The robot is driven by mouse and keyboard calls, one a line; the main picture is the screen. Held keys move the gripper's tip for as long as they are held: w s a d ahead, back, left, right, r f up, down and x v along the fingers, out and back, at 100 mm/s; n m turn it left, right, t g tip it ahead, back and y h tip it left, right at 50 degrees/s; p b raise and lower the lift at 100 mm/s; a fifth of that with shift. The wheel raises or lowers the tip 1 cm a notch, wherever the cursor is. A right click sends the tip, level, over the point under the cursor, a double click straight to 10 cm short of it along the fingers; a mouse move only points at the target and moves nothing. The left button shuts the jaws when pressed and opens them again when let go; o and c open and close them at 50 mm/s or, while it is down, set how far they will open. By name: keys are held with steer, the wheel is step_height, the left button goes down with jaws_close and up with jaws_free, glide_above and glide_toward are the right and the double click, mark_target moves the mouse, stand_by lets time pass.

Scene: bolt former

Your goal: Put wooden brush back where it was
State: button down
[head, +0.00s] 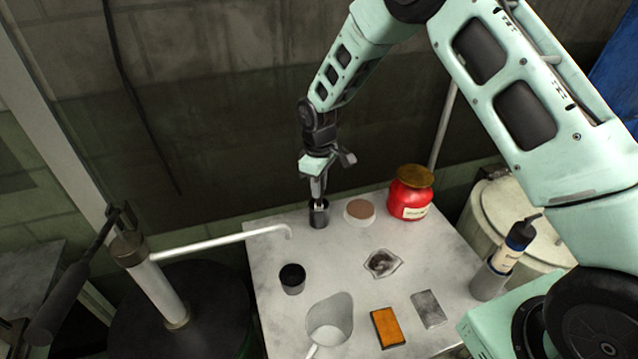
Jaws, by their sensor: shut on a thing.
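My gripper (318,190) points down at the back left of the grey table (255,262). It is shut on a thin thing, apparently the wooden brush, which is mostly hidden by the fingers. A small pale part of this brush (320,205) shows below the fingers, at the mouth of a dark cylindrical cup (318,217). The cup stands upright near the table's back edge. I cannot tell how deep the brush sits in it.
A round brown-topped white dish (359,211) and a red jar (409,200) stand right of the cup. A metal spout (215,243) reaches over the left edge.

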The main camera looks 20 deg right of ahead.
steer(key=shift+f, duration=0.25)
steer(key=shift+f, duration=0.2)
steer(key=c, duration=1.3)
jaws_free()
steer(key=shift+r, duration=0.1)
